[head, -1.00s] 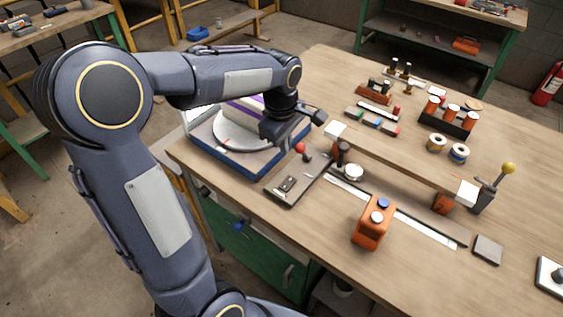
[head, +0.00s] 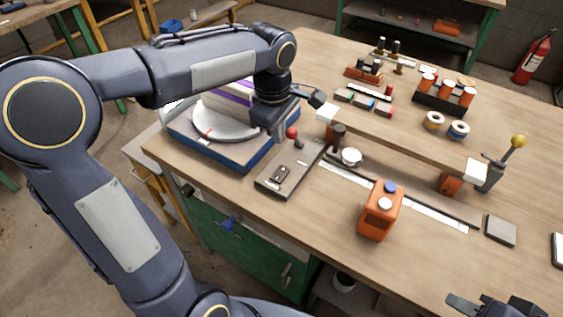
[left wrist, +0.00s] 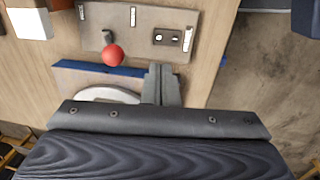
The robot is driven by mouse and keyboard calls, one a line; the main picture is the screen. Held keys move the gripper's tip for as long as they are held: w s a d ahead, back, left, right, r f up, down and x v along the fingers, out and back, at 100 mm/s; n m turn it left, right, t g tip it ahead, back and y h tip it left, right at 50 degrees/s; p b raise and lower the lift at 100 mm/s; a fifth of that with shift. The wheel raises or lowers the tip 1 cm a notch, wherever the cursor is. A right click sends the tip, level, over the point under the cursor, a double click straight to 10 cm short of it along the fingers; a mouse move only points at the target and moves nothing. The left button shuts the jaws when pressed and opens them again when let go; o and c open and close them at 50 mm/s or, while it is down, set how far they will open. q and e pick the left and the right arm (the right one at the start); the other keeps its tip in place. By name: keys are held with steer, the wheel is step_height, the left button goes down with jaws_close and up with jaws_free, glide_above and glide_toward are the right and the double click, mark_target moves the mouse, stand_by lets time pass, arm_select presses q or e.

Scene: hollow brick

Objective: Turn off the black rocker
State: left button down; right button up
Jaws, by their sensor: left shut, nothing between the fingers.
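The black rocker (head: 280,175) sits in a small plate near the front end of a grey panel (head: 265,184) on the wooden bench. It also shows in the left wrist view (left wrist: 174,37), above and right of my fingertips; which way it is tipped is too small to tell. A lever with a red ball (head: 292,132) stands at the far end of the panel. My left gripper (head: 277,134) is shut and empty, above and behind the panel, close to the red ball and apart from the rocker. My right gripper (head: 487,304) is partly visible at the bottom right edge.
A blue-based machine with a round grey disc (head: 226,122) stands left of the panel. An orange box with two buttons (head: 381,213) stands to the right. A raised wooden bar with white ends (head: 400,145) lies beyond. A yellow-ball lever (head: 518,142) stands far right.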

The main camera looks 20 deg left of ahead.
mark_target(283, 169)
arm_select(q)
steer(key=f, duration=0.4)
steer(key=w+f, duration=0.1)
steer(key=f, duration=0.6)
steer(key=shift+w+d+f+b, duration=0.1)
steer(key=shift+w+f+b, duration=0.1)
steer(key=shift+f+b, duration=0.15)
